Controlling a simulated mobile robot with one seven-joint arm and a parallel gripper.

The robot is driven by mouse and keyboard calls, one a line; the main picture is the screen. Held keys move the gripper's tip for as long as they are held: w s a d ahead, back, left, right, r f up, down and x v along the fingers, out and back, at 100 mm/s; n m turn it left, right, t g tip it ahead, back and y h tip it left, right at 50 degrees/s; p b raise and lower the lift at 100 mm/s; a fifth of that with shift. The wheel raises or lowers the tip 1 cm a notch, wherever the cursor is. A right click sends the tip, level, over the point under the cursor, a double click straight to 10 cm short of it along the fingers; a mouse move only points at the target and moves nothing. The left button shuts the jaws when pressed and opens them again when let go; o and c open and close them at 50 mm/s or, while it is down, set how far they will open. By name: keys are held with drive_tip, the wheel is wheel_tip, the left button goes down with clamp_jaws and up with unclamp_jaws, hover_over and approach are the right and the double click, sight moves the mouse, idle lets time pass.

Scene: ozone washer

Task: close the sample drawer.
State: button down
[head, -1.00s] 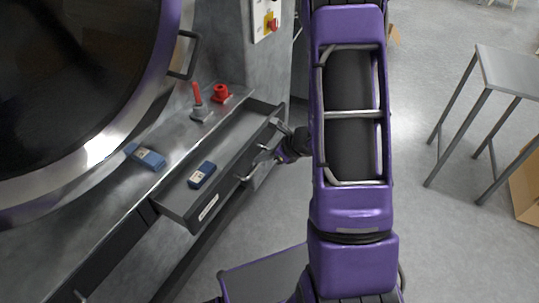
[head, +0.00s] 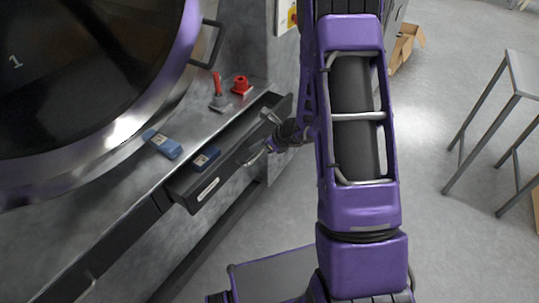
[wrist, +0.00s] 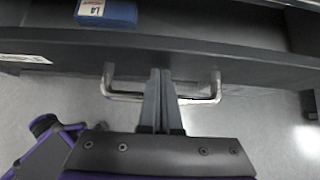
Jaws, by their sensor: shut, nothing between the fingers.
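The sample drawer (head: 184,192) is a grey drawer below the machine's ledge, partly open. A blue labelled block (head: 206,158) lies inside it; this block also shows at the top of the wrist view (wrist: 107,13). My gripper (head: 262,146) is at the drawer front, near its handle. In the wrist view my gripper's fingers (wrist: 161,75) are together and empty, pointing at the drawer front between the two ends of the metal handle (wrist: 108,93). The fingertips are at or very near the front panel; I cannot tell if they touch.
On the ledge stand a red-handled valve (head: 218,92), a red knob (head: 240,84) and another blue block (head: 163,144). A large round door (head: 130,150) is at left. A metal table (head: 523,72) stands at right, with open floor before it.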

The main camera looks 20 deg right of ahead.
drive_tip(key=w+a, duration=0.2)
drive_tip(key=w, duration=0.1)
drive_tip(key=w+a, duration=0.3)
drive_tip(key=shift+a, duration=0.2)
drive_tip(key=shift+w+a+r, duration=0.15)
drive_tip(key=shift+w+a, duration=0.05)
drive_tip(key=shift+w, duration=0.05)
drive_tip(key=shift+r, duration=0.1)
